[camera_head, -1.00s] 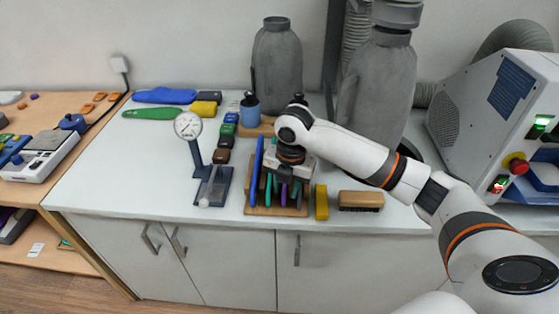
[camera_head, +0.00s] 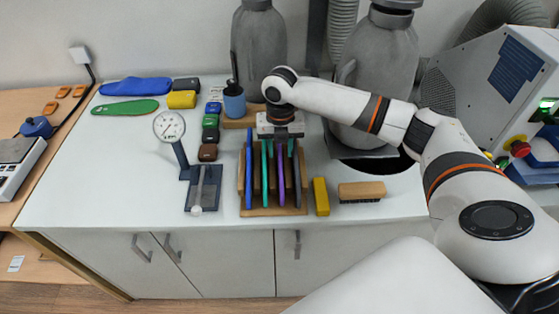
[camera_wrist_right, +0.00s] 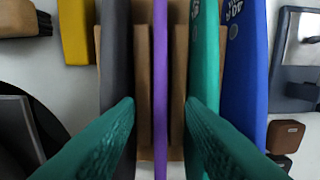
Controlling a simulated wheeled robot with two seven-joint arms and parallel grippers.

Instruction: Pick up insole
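A wooden rack (camera_head: 272,211) stands on the white worktop, holding upright insoles in a row. From left to right in the head view they are a blue insole (camera_head: 249,180), a green insole (camera_head: 264,180), a purple insole (camera_head: 281,182) and a dark grey insole (camera_head: 297,190). My right gripper (camera_head: 281,147) points down over the rack. In the right wrist view its teal fingers stand apart, with the purple insole (camera_wrist_right: 160,60) between them; I see no clear contact. The dark grey insole (camera_wrist_right: 116,60) and green insole (camera_wrist_right: 204,60) lie beside the fingers. My left gripper is not in view.
A yellow block (camera_head: 321,197) and a brush (camera_head: 361,191) sit right of the rack. A dial gauge stand (camera_head: 203,188) is on its left. The front left worktop is clear.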

